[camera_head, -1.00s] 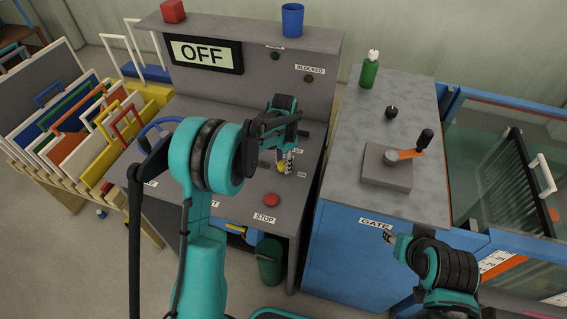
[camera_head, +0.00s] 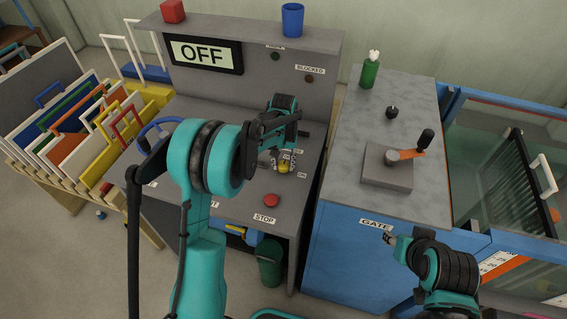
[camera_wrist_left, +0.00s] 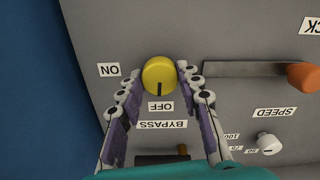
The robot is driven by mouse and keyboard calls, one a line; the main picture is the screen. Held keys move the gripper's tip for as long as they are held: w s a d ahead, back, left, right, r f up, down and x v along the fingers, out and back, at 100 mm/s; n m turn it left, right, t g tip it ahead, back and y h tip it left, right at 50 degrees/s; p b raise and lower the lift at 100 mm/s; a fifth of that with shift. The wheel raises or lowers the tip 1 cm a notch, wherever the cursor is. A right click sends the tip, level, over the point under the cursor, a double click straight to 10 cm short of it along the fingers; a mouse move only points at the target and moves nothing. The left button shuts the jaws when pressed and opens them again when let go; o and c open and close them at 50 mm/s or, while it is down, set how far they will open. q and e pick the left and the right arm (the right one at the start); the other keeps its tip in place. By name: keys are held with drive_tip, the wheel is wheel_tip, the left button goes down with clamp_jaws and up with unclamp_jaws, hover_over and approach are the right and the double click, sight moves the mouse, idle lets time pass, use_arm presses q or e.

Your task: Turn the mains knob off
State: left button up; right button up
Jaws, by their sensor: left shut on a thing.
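The yellow mains knob (camera_wrist_left: 159,72) sits on the grey console between ON and OFF labels. In the wrist view its dark pointer line points down at the OFF label (camera_wrist_left: 160,106), and the ON label (camera_wrist_left: 109,69) is to its left. My left gripper (camera_wrist_left: 160,78) is shut on the knob, one fingertip on each side. In the head view the knob (camera_head: 284,167) shows below the left wrist, between the fingers. My right gripper (camera_head: 388,238) hangs beside the blue cabinet near the GATE label; its fingers are too small to read.
The console display (camera_head: 205,54) reads OFF. A red stop button (camera_head: 271,200) lies in front of the knob. An orange-ended lever (camera_wrist_left: 302,75) and a white speed knob (camera_wrist_left: 269,143) are close by. A crank (camera_head: 405,154) stands on the cabinet at right.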

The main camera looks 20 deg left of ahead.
sight(283, 164)
use_arm(q)
drive_tip(key=shift+n, duration=0.5)
drive_tip(key=o, duration=1.2)
drive_tip(key=shift+c, duration=0.2)
drive_tip(key=shift+r, duration=0.1)
wheel_tip(283, 164, up, 12)
